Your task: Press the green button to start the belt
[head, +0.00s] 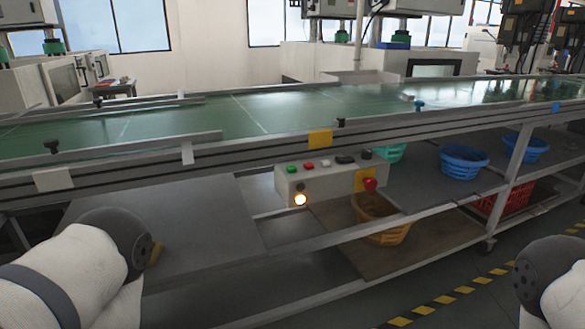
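The green button (292,169) sits at the left end of the top of a grey control box (325,183), which is mounted below the front rail of the belt. A red button (308,165) is just to its right, followed by a white button (325,163) and dark switches. A red mushroom button (370,184) on a yellow plate is on the box's front right, and a lamp (300,200) glows at the lower left. The green belt (260,112) runs across the view. My arms show at the lower left and lower right, apart from the box; neither gripper's fingers show.
The belt's metal front rail (240,151) overhangs the box. Below are shelves with a yellow basket (383,236), blue baskets (462,170) and a red basket (502,199). Floor with yellow-black tape (440,300) is clear in front. Machines stand behind the belt.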

